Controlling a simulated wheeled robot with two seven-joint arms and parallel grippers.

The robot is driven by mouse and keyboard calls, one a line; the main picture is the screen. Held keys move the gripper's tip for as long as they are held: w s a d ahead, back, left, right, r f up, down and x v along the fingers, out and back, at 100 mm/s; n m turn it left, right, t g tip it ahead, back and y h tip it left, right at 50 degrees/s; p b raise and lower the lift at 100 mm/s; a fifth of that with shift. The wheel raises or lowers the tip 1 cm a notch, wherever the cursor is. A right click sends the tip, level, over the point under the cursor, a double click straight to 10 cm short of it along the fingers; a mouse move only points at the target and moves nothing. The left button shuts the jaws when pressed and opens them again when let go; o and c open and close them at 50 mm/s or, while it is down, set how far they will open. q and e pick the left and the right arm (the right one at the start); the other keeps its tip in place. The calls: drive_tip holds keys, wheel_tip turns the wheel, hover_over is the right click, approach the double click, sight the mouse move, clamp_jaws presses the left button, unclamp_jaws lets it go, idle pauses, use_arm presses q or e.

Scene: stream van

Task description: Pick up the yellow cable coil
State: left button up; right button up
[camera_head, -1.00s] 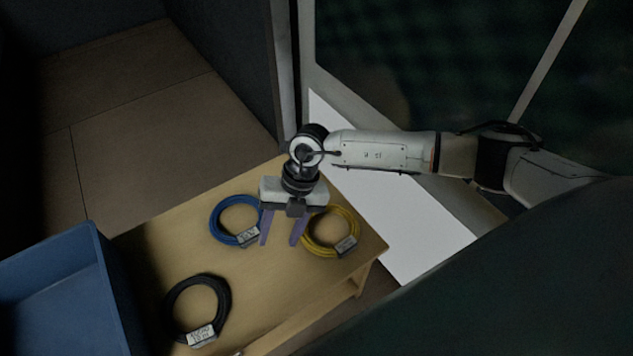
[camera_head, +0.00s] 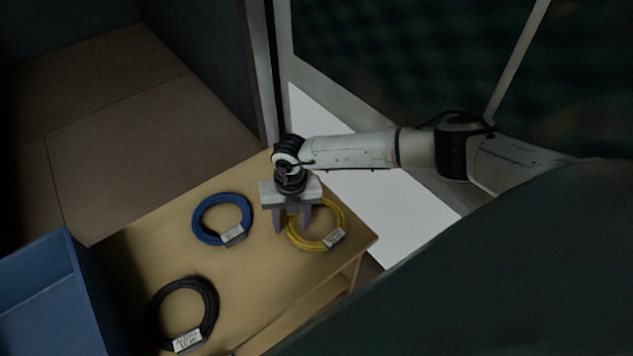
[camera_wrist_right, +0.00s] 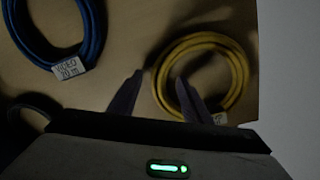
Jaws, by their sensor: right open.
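The yellow cable coil (camera_head: 318,245) lies on the wooden table near its right end, with a white label on its front right side. It also shows in the right wrist view (camera_wrist_right: 236,68). My right gripper (camera_head: 291,226) is open and empty, with its fingers pointing down at the coil's left side. In the right wrist view the gripper (camera_wrist_right: 160,95) has one finger left of the coil and the other overlapping the coil's inside and near rim. I cannot tell the fingertips' height over the table. The gripper hides the coil's upper left part in the head view. My left gripper is not in view.
A blue cable coil (camera_head: 197,222) lies left of the yellow one on the table (camera_head: 262,272). A black cable coil (camera_head: 153,312) lies nearer the front. A blue bin (camera_head: 68,290) stands at the left. A door frame (camera_head: 262,75) rises behind the table.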

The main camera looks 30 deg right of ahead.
drive_tip(key=shift+f, duration=0.3)
clamp_jaws()
drive_tip(key=shift+w+r, duration=0.1)
drive_tip(key=shift+r, duration=0.1)
